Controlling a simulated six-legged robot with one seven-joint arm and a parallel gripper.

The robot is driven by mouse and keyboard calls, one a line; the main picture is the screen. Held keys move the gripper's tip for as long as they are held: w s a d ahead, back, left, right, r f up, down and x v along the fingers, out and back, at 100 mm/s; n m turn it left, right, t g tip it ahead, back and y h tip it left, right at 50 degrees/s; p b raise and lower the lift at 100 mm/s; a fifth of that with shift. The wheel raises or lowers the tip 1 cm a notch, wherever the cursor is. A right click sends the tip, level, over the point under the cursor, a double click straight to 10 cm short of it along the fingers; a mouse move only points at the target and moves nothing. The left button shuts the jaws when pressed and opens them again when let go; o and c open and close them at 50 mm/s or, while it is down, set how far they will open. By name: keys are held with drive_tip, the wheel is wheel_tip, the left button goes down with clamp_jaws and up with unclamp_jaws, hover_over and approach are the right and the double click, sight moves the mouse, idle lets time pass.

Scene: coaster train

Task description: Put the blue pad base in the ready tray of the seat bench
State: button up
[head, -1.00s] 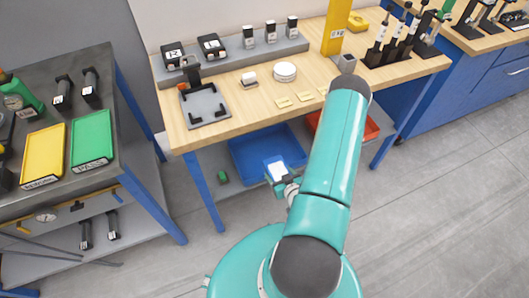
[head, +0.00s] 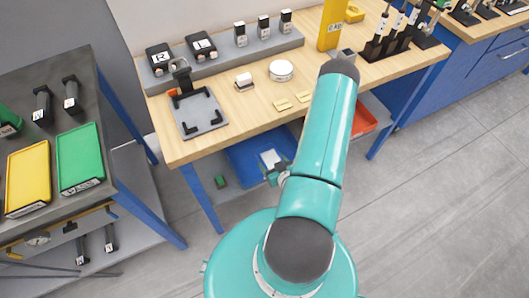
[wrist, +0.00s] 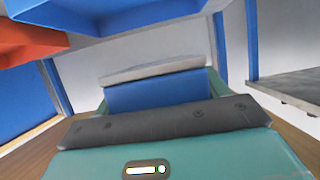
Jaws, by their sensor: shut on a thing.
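My gripper (wrist: 155,95) is shut on a blue block with a pale grey-white top, which looks like the blue pad base (wrist: 160,97). In the head view its pale face (head: 270,158) shows in front of the blue bin under the wooden bench (head: 225,140), below the bench top; my arm partly hides the gripper. I cannot tell which tray is the ready tray. A grey plate with black corner brackets (head: 201,116) lies on the bench's left end. A green tray (head: 79,155) and a yellow tray (head: 27,178) lie on the dark bench at left.
A blue bin (head: 245,165) and a red bin (head: 365,119) sit under the wooden bench. White round discs (head: 281,70), yellow pieces (head: 282,105) and a yellow post (head: 331,25) stand on it. Blue legs (head: 201,198) border the gap between benches. The floor at right is clear.

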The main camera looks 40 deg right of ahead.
drive_tip(key=w+d+f, duration=0.2)
drive_tip(key=d+f, duration=0.1)
drive_tip(key=w+d+f, duration=0.2)
drive_tip(key=d+f, duration=0.1)
drive_tip(key=d, duration=0.1)
drive_tip(key=w+d+f, duration=0.2)
drive_tip(key=d+f, duration=0.1)
drive_tip(key=d, duration=0.1)
drive_tip(key=shift+w+d+f, duration=0.1)
drive_tip(key=shift+w+d, duration=0.1)
drive_tip(key=shift+w+d+f, duration=0.1)
drive_tip(key=shift+d+f, duration=0.05)
drive_tip(key=shift+f, duration=0.75)
drive_tip(key=shift+w+d+f, duration=0.1)
drive_tip(key=shift+f, duration=0.8)
